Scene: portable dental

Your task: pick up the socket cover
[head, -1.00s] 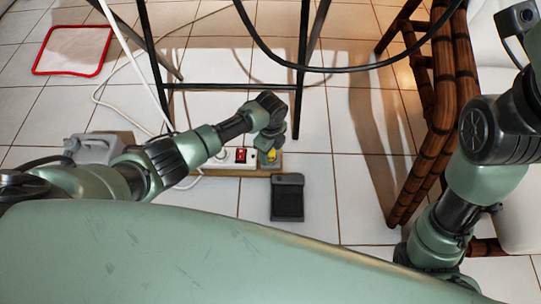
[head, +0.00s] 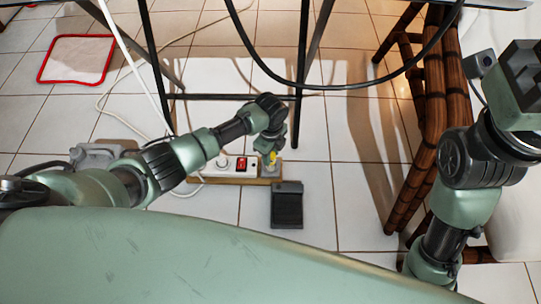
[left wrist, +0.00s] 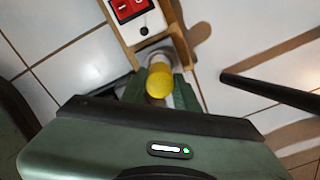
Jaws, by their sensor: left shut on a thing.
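The socket cover is a small yellow piece (head: 272,158) at the right end of the white power strip (head: 225,168). In the left wrist view the yellow cover (left wrist: 159,83) shows as a short cylinder between the fingers. My left gripper (head: 272,152) points down over that end of the strip and is shut on the cover. Whether the cover still touches the strip is hard to tell. My right arm is at the right edge of the head view; its gripper's dark end (head: 524,72) shows partly, and its fingers cannot be made out.
The strip lies on a wooden board (head: 265,181) on white floor tiles. A dark box (head: 287,205) lies just in front. Black table legs (head: 301,90) and a hanging black cable (head: 300,85) stand behind. A bamboo chair leg (head: 425,150) is at right. A red-rimmed mat (head: 77,58) lies far left.

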